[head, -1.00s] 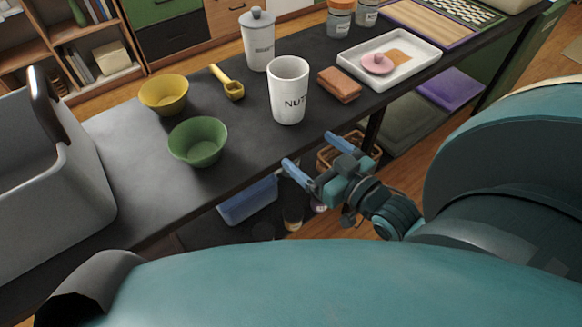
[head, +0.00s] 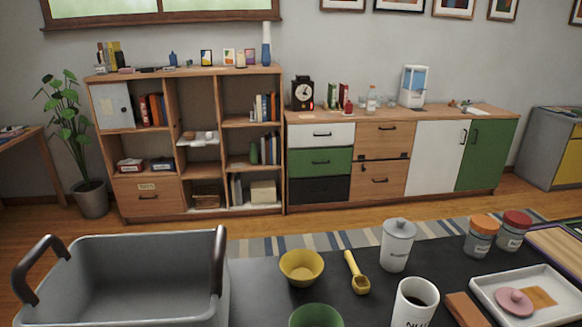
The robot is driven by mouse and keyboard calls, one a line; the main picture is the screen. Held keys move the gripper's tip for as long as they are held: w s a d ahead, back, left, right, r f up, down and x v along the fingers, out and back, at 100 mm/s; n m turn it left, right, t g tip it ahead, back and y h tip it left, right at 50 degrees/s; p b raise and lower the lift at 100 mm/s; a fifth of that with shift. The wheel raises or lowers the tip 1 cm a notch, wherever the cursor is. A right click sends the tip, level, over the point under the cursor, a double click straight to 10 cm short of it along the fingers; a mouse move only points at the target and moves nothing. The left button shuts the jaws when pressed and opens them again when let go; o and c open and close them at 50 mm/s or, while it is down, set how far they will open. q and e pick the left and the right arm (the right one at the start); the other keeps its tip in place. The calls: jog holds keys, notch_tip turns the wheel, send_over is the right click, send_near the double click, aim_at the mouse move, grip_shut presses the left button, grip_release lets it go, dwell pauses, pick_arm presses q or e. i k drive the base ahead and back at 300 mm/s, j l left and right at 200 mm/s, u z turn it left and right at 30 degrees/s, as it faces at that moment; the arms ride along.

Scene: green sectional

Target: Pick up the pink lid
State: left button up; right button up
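The pink lid (head: 514,301) is a small round disc with a knob on top. It lies in the white tray (head: 486,288) at the lower right of the head view, beside a flat orange-brown piece (head: 541,297). No gripper shows in the head view now, so their state and distance from the lid cannot be seen.
On the dark table (head: 260,290) stand a grey bin (head: 120,290), a yellow bowl (head: 301,267), a green bowl (head: 316,316), a yellow scoop (head: 356,272), a white cup (head: 414,303), a lidded canister (head: 397,245), a brown block (head: 465,311) and two jars (head: 481,236).

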aim_at(514, 301)
jog(key=z, duration=1.6)
jog(key=u, duration=0.35)
jog(key=l+u, duration=0.15)
jog(key=u, duration=0.6)
jog(key=l+u, duration=0.25)
jog(key=k+l+u, duration=0.1)
jog(key=l+u, duration=0.2)
jog(key=l, duration=0.15)
jog(key=k+l+u, duration=0.35)
jog(key=l, duration=0.25)
jog(key=k+l+u, duration=0.1)
jog(key=l, duration=0.25)
jog(key=k+l+u, duration=0.1)
jog(key=l, duration=0.25)
jog(key=k, duration=0.05)
